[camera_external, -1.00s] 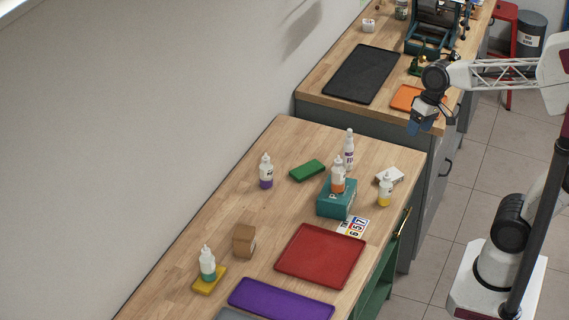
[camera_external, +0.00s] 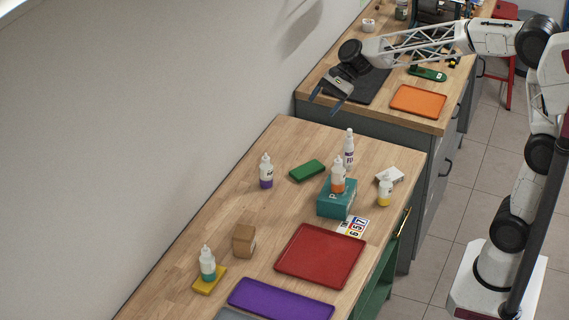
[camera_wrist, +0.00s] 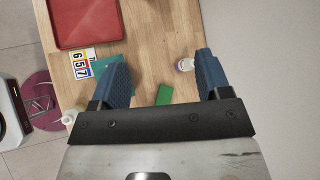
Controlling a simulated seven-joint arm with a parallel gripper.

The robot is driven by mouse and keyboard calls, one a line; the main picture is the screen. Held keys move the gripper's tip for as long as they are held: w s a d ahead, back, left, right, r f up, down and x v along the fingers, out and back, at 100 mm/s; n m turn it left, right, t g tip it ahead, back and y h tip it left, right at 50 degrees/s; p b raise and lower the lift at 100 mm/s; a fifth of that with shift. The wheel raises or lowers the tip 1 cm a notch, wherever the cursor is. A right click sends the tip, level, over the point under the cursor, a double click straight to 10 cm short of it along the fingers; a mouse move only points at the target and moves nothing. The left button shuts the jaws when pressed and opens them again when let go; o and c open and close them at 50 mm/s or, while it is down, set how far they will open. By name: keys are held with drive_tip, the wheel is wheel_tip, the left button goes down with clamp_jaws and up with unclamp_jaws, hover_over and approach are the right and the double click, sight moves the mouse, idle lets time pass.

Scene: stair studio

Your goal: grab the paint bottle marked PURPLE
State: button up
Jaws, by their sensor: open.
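A white bottle with a purple band at its base (camera_external: 266,172) stands upright on the near wooden bench, left of a green block (camera_external: 307,170). Its label is too small to read. My gripper (camera_external: 325,103) is open and empty, above the far end of the near bench and beyond the bottle. In the wrist view the purple-banded bottle (camera_wrist: 185,64) shows between the fingers, close to the right one. A second white bottle, with dark purplish marks (camera_external: 349,150), stands behind the teal box; its marking is also unreadable.
An orange-banded bottle (camera_external: 338,176) stands on the teal box (camera_external: 335,200). A yellow-banded bottle (camera_external: 385,190) is to its right. A brown box (camera_external: 244,241), red tray (camera_external: 320,256) and purple tray (camera_external: 280,301) lie nearer.

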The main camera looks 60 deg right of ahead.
drive_tip(key=w+d+f+m+t+y, duration=0.25)
drive_tip(key=w+m, duration=0.45)
drive_tip(key=w, duration=0.8)
approach(262, 166)
drive_tip(key=a, duration=0.2)
drive_tip(key=shift+w+d+f+m+t, duration=0.15)
drive_tip(key=shift+w+m+t, duration=0.1)
drive_tip(key=shift+w+m, duration=0.2)
drive_tip(key=shift+x, duration=1.35)
drive_tip(key=shift+x, duration=2.55)
